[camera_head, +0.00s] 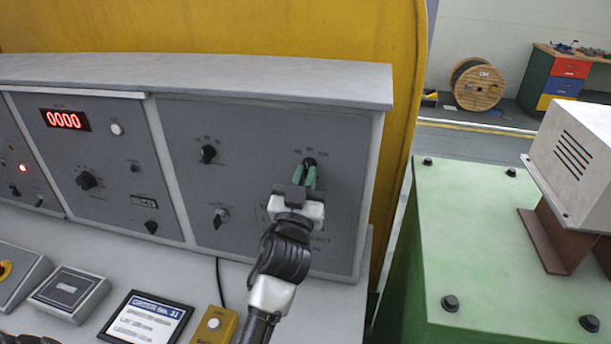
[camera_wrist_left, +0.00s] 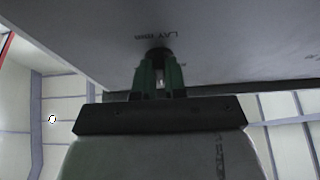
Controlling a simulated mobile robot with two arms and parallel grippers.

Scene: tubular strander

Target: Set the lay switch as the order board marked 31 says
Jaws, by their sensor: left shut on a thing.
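The lay switch (camera_head: 309,161) is a small black rotary knob high on the right grey panel, with small position marks around it. The print by it reads "LAY mm" in the left wrist view, where the dark knob (camera_wrist_left: 159,53) shows between the fingertips. My left gripper (camera_head: 305,174) has its green fingers shut on the knob; they hide much of it, and I cannot tell which mark it points to. The order board marked 31 (camera_head: 147,318) lies on the desk at the bottom; its lower lines are too blurred to read surely. My right gripper is not in view.
Other knobs sit on the same panel (camera_head: 208,154) (camera_head: 220,217). A red display (camera_head: 65,119) reads 0000 on the middle panel. A yellow box (camera_head: 214,325) stands beside the board. A green machine housing (camera_head: 480,240) stands at the right.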

